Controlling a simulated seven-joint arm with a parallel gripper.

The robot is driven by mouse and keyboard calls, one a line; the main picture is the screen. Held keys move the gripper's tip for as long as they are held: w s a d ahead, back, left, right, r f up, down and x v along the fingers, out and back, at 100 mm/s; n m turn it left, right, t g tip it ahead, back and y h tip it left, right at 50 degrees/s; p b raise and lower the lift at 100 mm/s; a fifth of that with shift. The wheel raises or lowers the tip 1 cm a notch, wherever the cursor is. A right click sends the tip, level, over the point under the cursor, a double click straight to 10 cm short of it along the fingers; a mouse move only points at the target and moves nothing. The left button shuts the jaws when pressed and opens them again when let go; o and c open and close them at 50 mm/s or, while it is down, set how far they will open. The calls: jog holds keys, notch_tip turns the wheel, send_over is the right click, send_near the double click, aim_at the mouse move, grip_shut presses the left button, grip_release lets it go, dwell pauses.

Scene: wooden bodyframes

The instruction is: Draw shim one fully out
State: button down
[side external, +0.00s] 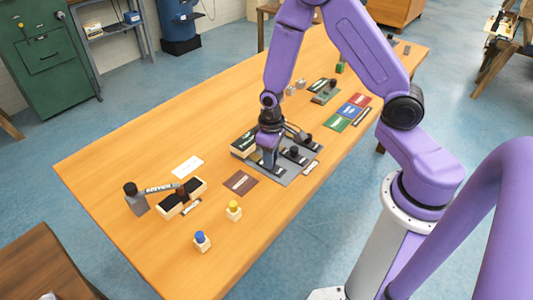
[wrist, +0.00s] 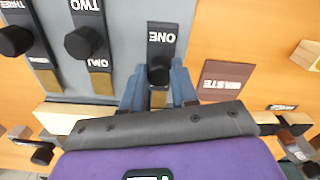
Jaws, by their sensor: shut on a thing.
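Shim one is a dark strip labelled ONE (wrist: 161,38) with a black knob and a brass end, in the wrist view. It lies on a grey plate (wrist: 122,20). My gripper (wrist: 158,88) has its blue fingers shut on shim one's black knob. In the side view my gripper (side external: 268,161) is low over the plate (side external: 281,178), and it hides most of shim one. A cream block with a dark top (side external: 241,148) stands at the plate's left edge. The gripper body hides where shim one's brass end meets the block.
Shim two (wrist: 88,42) and shim three (wrist: 20,40) lie beside shim one. A brown WASTE mat (wrist: 225,80) is close by. Coloured mats (side external: 349,111) lie farther back.

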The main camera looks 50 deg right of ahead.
aim_at(279, 171)
jog(key=shift+s, duration=1.6)
jog(key=c, duration=0.9)
grip_release()
jog(key=shift+o, duration=0.2)
jog(key=shift+r, duration=0.45)
notch_tip(279, 171, up, 16)
jog(key=shift+r, duration=0.25)
